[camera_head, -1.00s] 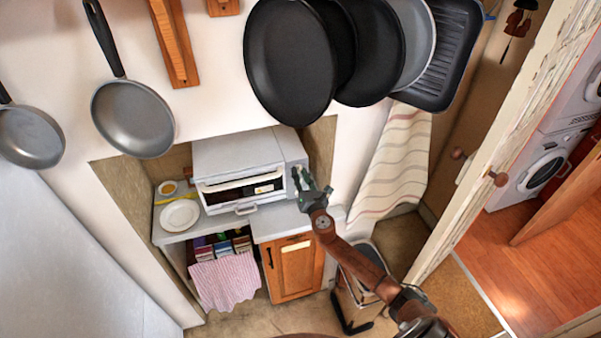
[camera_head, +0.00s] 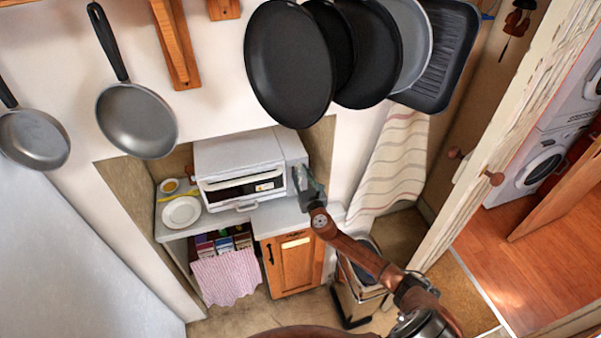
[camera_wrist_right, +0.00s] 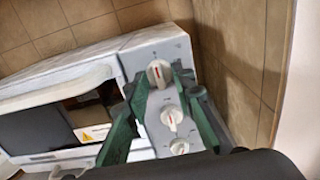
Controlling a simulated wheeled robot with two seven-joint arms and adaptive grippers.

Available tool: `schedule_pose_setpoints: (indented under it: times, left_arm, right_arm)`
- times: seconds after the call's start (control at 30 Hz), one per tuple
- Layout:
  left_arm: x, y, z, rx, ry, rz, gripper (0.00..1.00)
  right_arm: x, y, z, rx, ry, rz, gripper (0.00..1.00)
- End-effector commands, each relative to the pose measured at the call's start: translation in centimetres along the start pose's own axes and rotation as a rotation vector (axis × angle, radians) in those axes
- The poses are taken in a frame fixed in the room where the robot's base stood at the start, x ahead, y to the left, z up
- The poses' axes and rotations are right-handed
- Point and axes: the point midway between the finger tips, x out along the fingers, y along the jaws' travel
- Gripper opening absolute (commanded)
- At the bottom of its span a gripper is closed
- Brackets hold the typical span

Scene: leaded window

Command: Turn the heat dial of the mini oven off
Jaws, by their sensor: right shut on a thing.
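The white mini oven (camera_head: 240,158) sits on the counter in the alcove, its door closed. Its control panel shows in the right wrist view with a top dial (camera_wrist_right: 157,70), a middle dial (camera_wrist_right: 171,117) and a bottom dial (camera_wrist_right: 179,147). The top dial has a red mark. I cannot read which dial is for heat. My right gripper (camera_head: 304,180) is at the oven's right front edge; in the right wrist view its green fingers (camera_wrist_right: 163,78) are shut on the top dial, one on each side. In the head view it hides the dials. My left gripper is not in view.
Pans (camera_head: 290,65) hang on the wall above. A striped cloth (camera_head: 390,165) hangs right of my gripper. A tiled wall (camera_wrist_right: 235,50) is close beside the panel.

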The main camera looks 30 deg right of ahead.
Motion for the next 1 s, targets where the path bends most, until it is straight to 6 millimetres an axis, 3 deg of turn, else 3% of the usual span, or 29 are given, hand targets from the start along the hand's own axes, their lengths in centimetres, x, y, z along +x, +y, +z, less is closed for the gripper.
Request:
schedule_pose_setpoints:
  times: [0.2, 0.23, 0.47, 0.8, 1.0]
  left_arm:
    - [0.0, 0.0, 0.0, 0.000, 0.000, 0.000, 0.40]
    - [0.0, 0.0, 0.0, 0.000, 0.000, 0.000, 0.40]
    - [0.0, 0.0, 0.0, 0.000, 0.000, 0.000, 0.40]
    - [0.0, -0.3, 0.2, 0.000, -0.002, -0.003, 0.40]
    - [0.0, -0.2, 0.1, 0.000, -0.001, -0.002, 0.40]
  right_arm:
    - [-0.1, 0.0, -0.2, -0.002, 0.003, 0.000, 0.00]
    - [-0.1, 0.0, -0.2, -0.002, 0.003, 0.000, 0.24]
    - [0.0, 0.0, -0.1, 0.000, 0.002, 0.000, 0.39]
    - [-0.3, 0.0, -0.1, 0.001, 0.001, 0.000, 0.40]
    - [-3.2, 0.0, -0.2, 0.002, 0.003, 0.001, 0.40]
